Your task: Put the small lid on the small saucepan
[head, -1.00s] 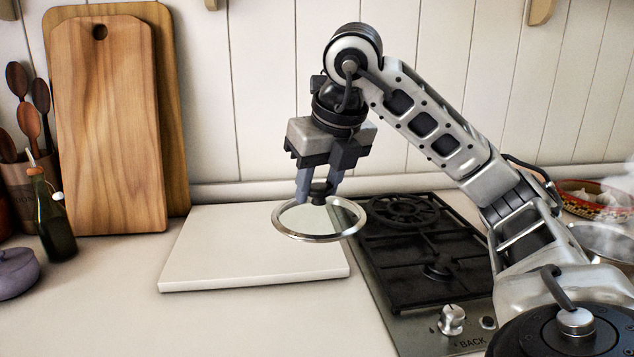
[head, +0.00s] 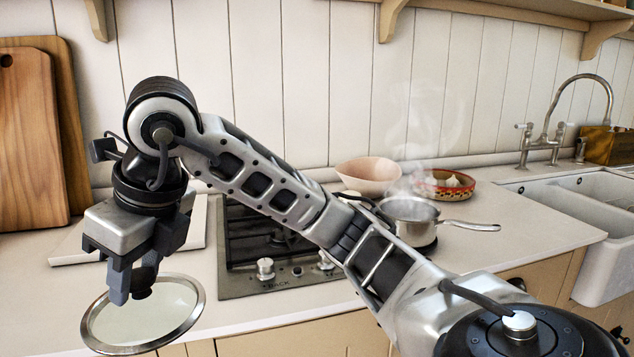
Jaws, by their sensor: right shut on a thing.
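The small lid (head: 143,315) is a glass disc with a steel rim. My right gripper (head: 133,290) is shut on its knob and holds it roughly level, near the counter's front edge at the lower left. The small saucepan (head: 408,212) is steel, with a handle pointing right. It stands at the right of the hob, open on top, with steam rising from it. My right arm crosses in front of the hob and hides part of the area left of the pan. My left gripper is not in view.
A gas hob (head: 265,245) lies behind my arm, with a white board (head: 75,246) to its left. A pink bowl (head: 369,176) and a patterned red bowl (head: 443,185) stand behind the saucepan. A sink (head: 590,205) is at the right.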

